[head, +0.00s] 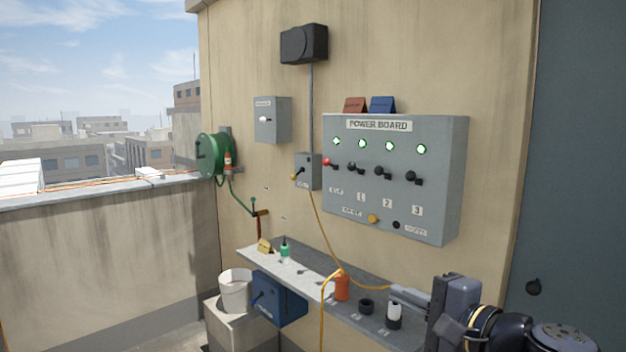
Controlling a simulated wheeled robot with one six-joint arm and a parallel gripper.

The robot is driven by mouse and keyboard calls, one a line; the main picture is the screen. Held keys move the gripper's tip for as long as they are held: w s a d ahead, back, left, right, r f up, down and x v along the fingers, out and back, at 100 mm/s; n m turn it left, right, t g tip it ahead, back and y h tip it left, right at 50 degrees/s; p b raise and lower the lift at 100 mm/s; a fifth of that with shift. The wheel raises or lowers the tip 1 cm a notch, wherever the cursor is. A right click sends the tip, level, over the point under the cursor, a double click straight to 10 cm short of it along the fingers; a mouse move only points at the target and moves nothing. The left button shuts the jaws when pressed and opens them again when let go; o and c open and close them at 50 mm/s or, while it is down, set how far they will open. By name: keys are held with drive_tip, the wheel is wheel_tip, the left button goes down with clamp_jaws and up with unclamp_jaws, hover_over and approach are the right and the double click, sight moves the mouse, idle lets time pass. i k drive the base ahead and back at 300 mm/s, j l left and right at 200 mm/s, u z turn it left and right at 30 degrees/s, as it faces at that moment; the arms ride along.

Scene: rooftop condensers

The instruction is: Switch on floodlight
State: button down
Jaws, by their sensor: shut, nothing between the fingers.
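The grey power board (440,200) has several lit green-white lamps, a red-tipped lever (329,162) and black levers marked 1, 2 and 3 (382,171). A yellow button (373,218) and a black knob (396,225) are below.
The shelf (300,275) below the board holds an orange container (342,287), a black ring (367,306) and a white-and-black bottle (394,314) by my gripper. An orange cable (322,232) hangs before it. A grey switch box (272,120) and green reel (210,155) are left.

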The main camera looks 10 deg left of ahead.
sight(292, 177)
drive_tip(key=i+j+z, duration=0.1)
drive_tip(key=i+j, duration=0.2)
drive_tip(key=i+j+z, duration=0.1)
drive_tip(key=i+j, duration=0.3)
drive_tip(key=i+j+z, duration=0.1)
drive_tip(key=i+j, duration=0.25)
drive_tip(key=i+j+z, duration=0.1)
drive_tip(key=i+j, duration=0.25)
drive_tip(key=i+j+z, duration=0.1)
drive_tip(key=i+j, duration=0.25)
drive_tip(key=j, duration=0.15)
drive_tip(key=i+j+z, duration=0.1)
drive_tip(key=i+j, duration=0.2)
drive_tip(key=j, duration=0.15)
drive_tip(key=i+j+z, duration=0.1)
drive_tip(key=i+j, duration=0.2)
drive_tip(key=j, duration=0.2)
